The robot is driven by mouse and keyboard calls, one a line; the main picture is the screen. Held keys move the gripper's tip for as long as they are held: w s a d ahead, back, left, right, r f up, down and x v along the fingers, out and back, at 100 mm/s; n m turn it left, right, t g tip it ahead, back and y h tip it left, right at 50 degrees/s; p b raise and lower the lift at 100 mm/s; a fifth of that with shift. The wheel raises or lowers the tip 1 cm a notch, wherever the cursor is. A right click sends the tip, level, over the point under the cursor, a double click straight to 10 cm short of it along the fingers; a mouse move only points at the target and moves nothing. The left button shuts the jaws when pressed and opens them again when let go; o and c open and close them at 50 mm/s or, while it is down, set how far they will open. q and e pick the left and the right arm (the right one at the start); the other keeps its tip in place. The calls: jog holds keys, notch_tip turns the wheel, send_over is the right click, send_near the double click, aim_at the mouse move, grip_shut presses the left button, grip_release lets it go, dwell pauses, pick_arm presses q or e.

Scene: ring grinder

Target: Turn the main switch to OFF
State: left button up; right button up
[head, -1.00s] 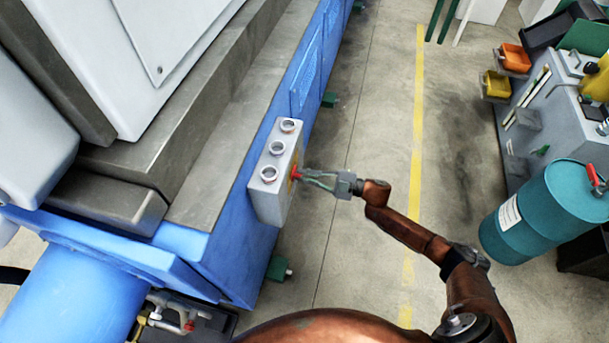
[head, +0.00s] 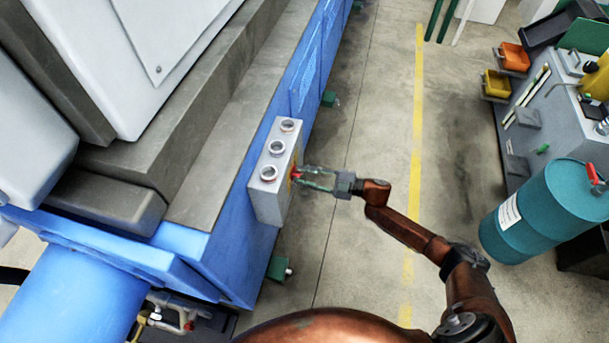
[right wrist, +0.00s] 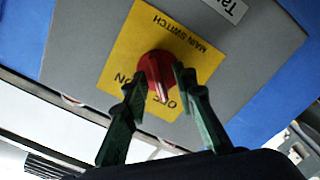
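The main switch is a red knob (right wrist: 157,70) on a yellow plate (right wrist: 128,55) lettered MAIN SWITCH, with ON and a partly hidden OFF label. Its white pointer mark is near the O of the OFF label. In the head view the red knob (head: 295,173) shows at the side of a grey control box (head: 267,200). My left gripper is not in view.
The control box has several round buttons on top and is fixed to the blue machine (head: 235,245). A teal drum (head: 550,208) and a grey bench (head: 555,110) stand at the right. The floor between is clear.

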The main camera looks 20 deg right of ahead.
jog(key=v, duration=1.2)
dwell(0.4)
